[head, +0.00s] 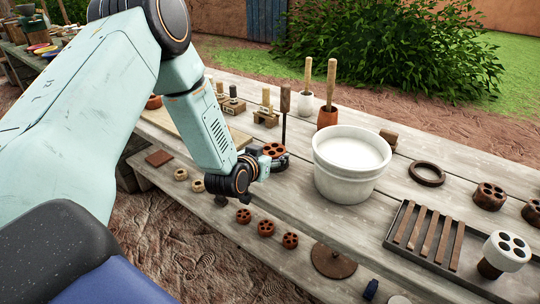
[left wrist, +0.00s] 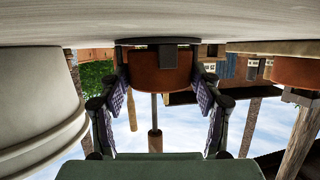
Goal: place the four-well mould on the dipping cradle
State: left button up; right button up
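The brown four-well mould (head: 273,149) is at the tip of my left gripper (head: 266,160), near the front of the table left of the white bucket. In the left wrist view, which is upside down, the mould (left wrist: 157,72) sits between the two fingers (left wrist: 160,78), with both tips against its sides. The dipping cradle (head: 285,103) seems to be the dark plate with an upright rod and brown handle. In the wrist view its plate (left wrist: 135,41) is right under the mould; whether they touch is unclear. My right gripper is out of view.
A white bucket (head: 335,178) of pale liquid stands close on the right. A slatted tray (head: 393,238), a dark ring (head: 427,173) and a white-coated mould (head: 508,247) are farther right. Wooden-handled tools stand behind. Several small moulds lie on the lower shelf.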

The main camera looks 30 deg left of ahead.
pick_arm(q)
jog(key=o, duration=0.5)
jog(key=shift+s+f, duration=0.15)
jog(key=shift+f, duration=0.35)
jog(key=shift+s+f, duration=0.15)
jog(key=shift+f, duration=0.35)
jog(key=shift+c, duration=0.2)
jog(key=shift+s+d+r, duration=0.1)
jog(key=shift+r, duration=0.05)
jog(key=shift+r+p, duration=0.45)
jog(key=shift+r, duration=0.1)
jog(key=p+v, duration=0.1)
jog(key=v, duration=0.2)
jog(key=p+v, duration=0.1)
jog(key=v, duration=0.3)
jog(key=p+v, duration=0.1)
jog(key=v, duration=0.3)
jog(key=shift+r+p, duration=0.3)
jog(key=shift+r, duration=0.15)
jog(key=shift+s, duration=0.1)
jog(key=shift+r, duration=0.1)
